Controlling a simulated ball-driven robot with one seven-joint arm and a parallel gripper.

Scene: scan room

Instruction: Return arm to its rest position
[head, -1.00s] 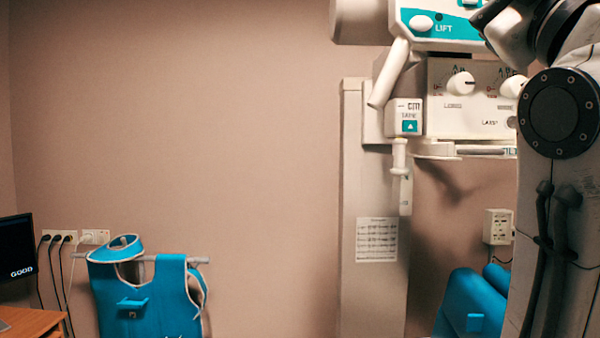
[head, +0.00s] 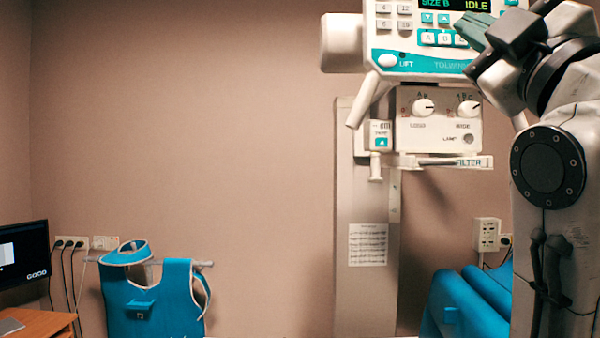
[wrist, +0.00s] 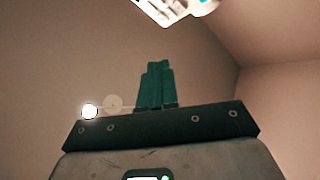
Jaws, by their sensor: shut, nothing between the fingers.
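My arm rises along the right side of the head view and bends toward the upper middle. My gripper (head: 476,30) shows in front of the right side of the machine's control panel, its teal fingers pointing up and left. It also shows in the wrist view (wrist: 156,84), where the two teal fingers lie together with nothing between them. The gripper is shut and empty. Whether the fingers touch the panel cannot be told.
The control panel (head: 388,60) reads "IDLE", with a knob box (head: 440,137) and filter slot (head: 455,162) below on a column (head: 367,295). A blue chair (head: 465,300) stands lower right. A blue apron (head: 150,300) hangs left, near a monitor (head: 22,250) and desk (head: 45,325).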

